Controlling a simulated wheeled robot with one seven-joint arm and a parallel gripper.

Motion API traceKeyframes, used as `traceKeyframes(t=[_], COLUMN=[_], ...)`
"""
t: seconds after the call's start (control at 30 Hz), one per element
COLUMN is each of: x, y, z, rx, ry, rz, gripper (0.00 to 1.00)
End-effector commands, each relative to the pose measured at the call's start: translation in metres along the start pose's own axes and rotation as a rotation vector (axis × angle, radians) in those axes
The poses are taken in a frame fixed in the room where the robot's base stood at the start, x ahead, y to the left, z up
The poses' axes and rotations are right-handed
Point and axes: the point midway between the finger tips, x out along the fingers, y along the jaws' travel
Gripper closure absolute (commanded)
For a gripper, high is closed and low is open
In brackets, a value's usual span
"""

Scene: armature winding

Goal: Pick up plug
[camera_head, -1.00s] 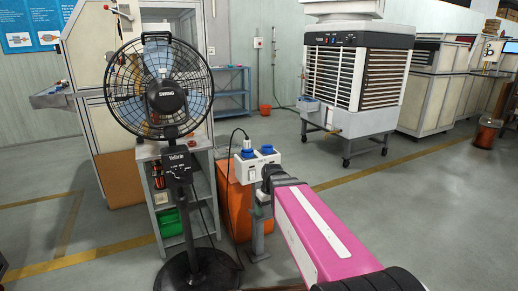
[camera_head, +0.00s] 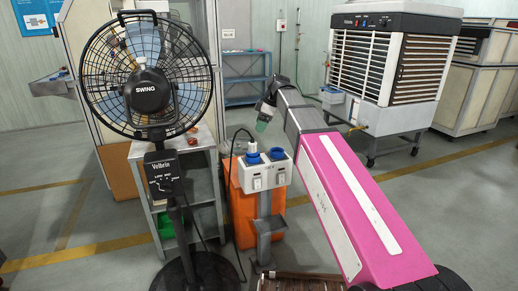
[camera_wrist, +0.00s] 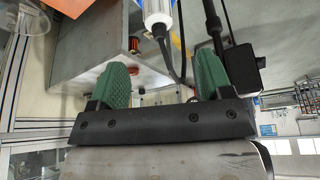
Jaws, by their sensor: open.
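The plug (camera_head: 252,150) is white, with a black cable looping away from its top. It stands upright in the left blue socket of the white socket box (camera_head: 280,178), which sits on a grey post. The right blue socket is empty. My gripper (camera_head: 264,118) is above and slightly right of the box, apart from the plug. In the wrist view my gripper (camera_wrist: 165,65) shows two green finger pads set wide apart with nothing between them but background and cable. The white plug (camera_wrist: 158,10) shows at the top edge there, beyond the fingertips and partly cut off.
A black pedestal fan (camera_head: 146,92) stands left of the socket box. A grey shelf stand (camera_head: 172,150) and an orange bin (camera_head: 243,215) are behind the post. An air cooler (camera_head: 390,70) stands at the back right. Open floor lies between.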

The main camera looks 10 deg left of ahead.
Motion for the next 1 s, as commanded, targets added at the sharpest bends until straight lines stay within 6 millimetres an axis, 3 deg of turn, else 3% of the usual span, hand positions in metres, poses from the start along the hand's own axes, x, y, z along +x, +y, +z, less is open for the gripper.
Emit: traceKeyframes(t=[0.4,0.67,1.0], x=[0.049,0.065,0.105], y=[0.000,0.001,0.002], z=[0.000,-0.001,-0.002], rx=[0.001,0.001,0.002], ry=[-0.001,-0.001,-0.001], rz=[0.000,0.000,0.000], gripper=[0.27,0.27,0.27])
